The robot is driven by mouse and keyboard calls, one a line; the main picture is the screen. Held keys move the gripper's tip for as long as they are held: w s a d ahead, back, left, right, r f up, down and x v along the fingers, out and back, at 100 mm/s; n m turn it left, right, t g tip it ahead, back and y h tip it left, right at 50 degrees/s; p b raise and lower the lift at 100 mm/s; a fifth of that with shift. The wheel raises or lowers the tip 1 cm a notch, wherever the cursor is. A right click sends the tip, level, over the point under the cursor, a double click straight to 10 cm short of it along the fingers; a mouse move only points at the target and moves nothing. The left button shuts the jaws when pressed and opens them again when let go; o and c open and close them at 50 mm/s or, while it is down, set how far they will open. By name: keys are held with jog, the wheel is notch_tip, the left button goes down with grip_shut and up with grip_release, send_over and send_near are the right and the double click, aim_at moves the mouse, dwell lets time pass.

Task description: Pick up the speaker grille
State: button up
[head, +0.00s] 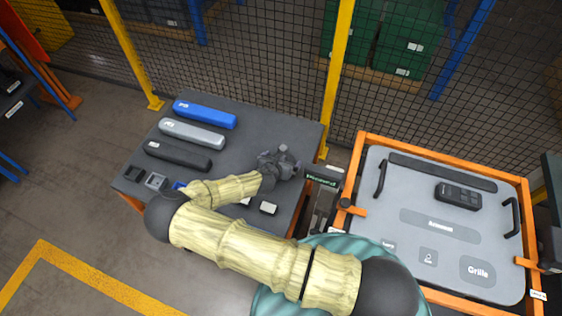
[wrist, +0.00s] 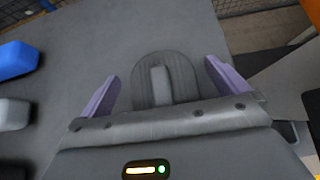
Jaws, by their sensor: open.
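A dark grey, ribbed plate with a rounded end and a raised light tab, which looks like the speaker grille (wrist: 182,76), lies on the grey table (wrist: 95,40) in the wrist view. My gripper (wrist: 162,85) is open, with one purple finger on each side of the plate and a gap on both sides. Its near part is hidden behind my gripper body. In the head view my gripper (head: 280,162) is over the right part of the table, and I cannot make out the grille under it.
Blue (head: 205,114), grey (head: 192,133) and black (head: 178,155) bars lie at the table's left. Small square parts (head: 156,181) lie near its front edge. To the right, an orange-framed panel (head: 390,260) has marked places, one reading "Grille", and holds a black button unit (head: 458,195). Mesh fencing stands behind.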

jog(key=shift+w+d+f, duration=0.2)
jog(key=shift+w+f, duration=0.25)
jog(key=shift+w, duration=0.05)
jog(key=shift+s, duration=0.1)
jog(key=c, duration=1)
